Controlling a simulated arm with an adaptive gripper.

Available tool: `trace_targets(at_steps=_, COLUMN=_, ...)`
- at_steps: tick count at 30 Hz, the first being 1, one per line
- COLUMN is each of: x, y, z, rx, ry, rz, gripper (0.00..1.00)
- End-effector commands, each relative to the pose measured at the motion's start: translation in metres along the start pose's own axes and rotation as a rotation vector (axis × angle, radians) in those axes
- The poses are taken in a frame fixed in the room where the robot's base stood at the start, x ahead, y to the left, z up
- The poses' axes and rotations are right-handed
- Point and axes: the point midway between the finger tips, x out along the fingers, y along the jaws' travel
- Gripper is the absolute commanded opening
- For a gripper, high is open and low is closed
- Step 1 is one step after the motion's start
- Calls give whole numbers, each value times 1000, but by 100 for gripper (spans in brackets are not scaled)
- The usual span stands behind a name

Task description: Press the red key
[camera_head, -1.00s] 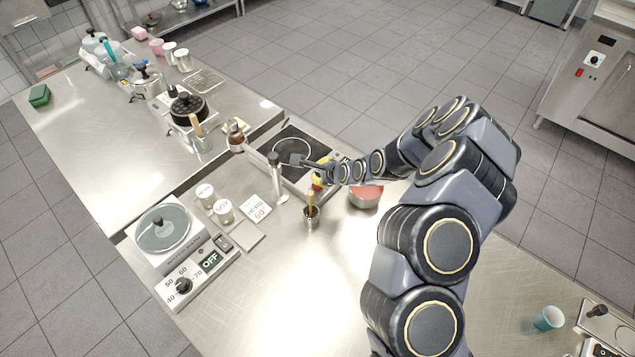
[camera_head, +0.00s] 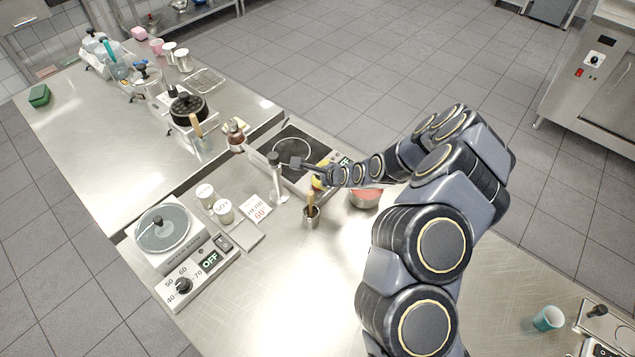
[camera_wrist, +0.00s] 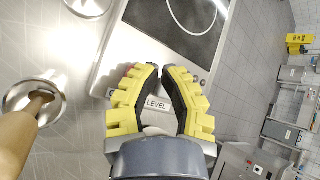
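The induction hob (camera_head: 290,143) stands on the steel counter, with a dark glass top and a pale control strip. In the wrist view the hob's strip (camera_wrist: 108,62) shows a LEVEL label (camera_wrist: 157,104) between my fingers. A small red patch, apparently the red key (camera_wrist: 126,71), shows beside my left fingertip and is partly hidden by it. Small dark keys (camera_wrist: 199,81) lie to the right of the fingers. My gripper (camera_wrist: 161,70) has yellow fingers with tips almost together and nothing between them. It is over the strip; I cannot tell whether it touches. In the head view my gripper (camera_head: 320,180) hides part of the strip.
A red-filled bowl (camera_head: 366,197) is under my forearm. The front counter is mostly clear.

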Motion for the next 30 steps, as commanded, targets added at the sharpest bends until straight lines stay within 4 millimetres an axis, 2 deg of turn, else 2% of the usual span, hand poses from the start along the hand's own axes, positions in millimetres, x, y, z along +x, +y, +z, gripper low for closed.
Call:
trace_targets(at_steps=23, x=6, y=4, z=-4, rx=-1, ry=-1, rz=0, gripper=0)
trace_targets(at_steps=30, x=2, y=1, z=-2, rx=2, ry=-1, rz=-2, gripper=0)
